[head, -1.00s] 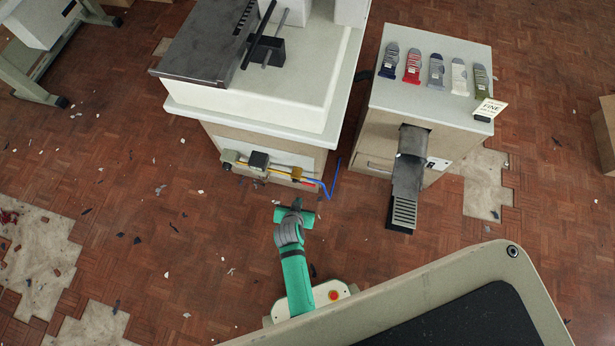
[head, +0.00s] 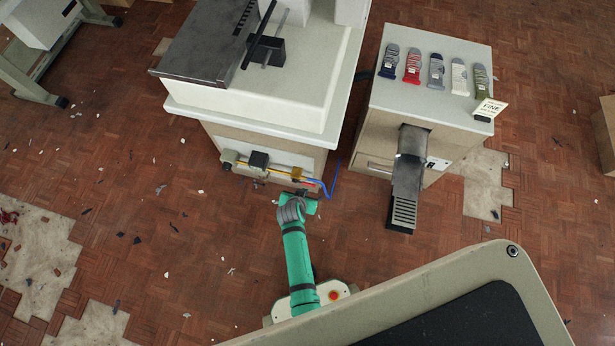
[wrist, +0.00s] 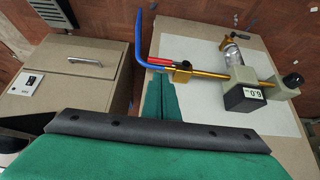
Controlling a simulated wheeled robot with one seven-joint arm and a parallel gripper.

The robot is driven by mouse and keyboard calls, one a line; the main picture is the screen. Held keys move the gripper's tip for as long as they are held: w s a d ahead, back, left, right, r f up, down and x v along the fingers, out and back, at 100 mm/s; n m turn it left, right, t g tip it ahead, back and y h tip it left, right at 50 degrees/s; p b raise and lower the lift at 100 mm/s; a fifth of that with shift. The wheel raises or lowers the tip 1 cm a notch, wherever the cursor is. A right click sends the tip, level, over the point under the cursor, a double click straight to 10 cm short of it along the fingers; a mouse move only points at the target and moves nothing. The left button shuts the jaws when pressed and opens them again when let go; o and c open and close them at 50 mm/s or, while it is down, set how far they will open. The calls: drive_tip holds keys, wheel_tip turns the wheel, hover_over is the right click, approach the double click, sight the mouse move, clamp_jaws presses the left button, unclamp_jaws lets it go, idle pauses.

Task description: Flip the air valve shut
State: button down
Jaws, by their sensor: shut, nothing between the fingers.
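The air valve is a small brass body (wrist: 182,75) on a brass pipe along the front of the white-topped machine's cabinet. Its red lever (wrist: 160,61) lies roughly in line with the pipe, beside the blue hose (wrist: 140,40). In the head view the red lever (head: 310,183) shows small at the pipe's right end. My gripper (head: 304,192) is shut and empty, just in front of that end. In the wrist view its green fingers (wrist: 160,92) reach close to the lever and valve; I cannot tell whether they touch. The fingertips are partly hidden in the head view.
A gauge (wrist: 245,96) reading 0.0 and a black knob (wrist: 293,81) sit farther along the pipe. Floor left of my arm is mostly clear, with debris.

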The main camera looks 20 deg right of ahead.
sight(309, 185)
drive_tip(key=x, duration=1)
drive_tip(key=shift+f, duration=0.1)
drive_tip(key=shift+w, duration=0.1)
